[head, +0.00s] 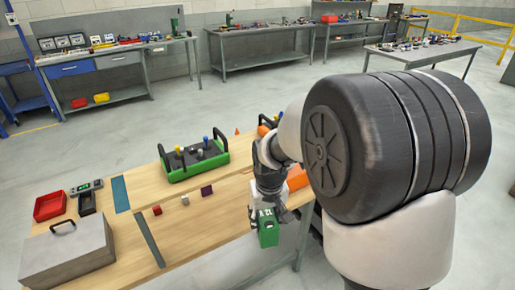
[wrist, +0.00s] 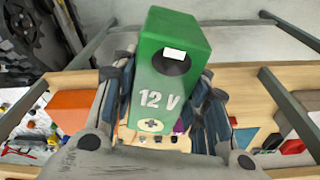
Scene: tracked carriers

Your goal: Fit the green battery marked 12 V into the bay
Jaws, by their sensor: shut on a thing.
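My gripper (head: 267,203) is shut on the green battery (head: 268,235), and holds it at the table's front edge, to the left of my large dark arm joint. In the wrist view the battery (wrist: 172,50) stands between both fingers of my gripper (wrist: 163,112). Its "12 V" mark faces the camera, with a white label and a dark round spot above the mark. I cannot make out the bay in either view.
The wooden table (head: 200,222) bears a green-and-black control box (head: 192,160), small cubes, a red tray (head: 49,206) and a grey case (head: 66,255). Orange parts (head: 297,178) show behind my arm. A dark toothed wheel (wrist: 25,35) is at the wrist view's upper left.

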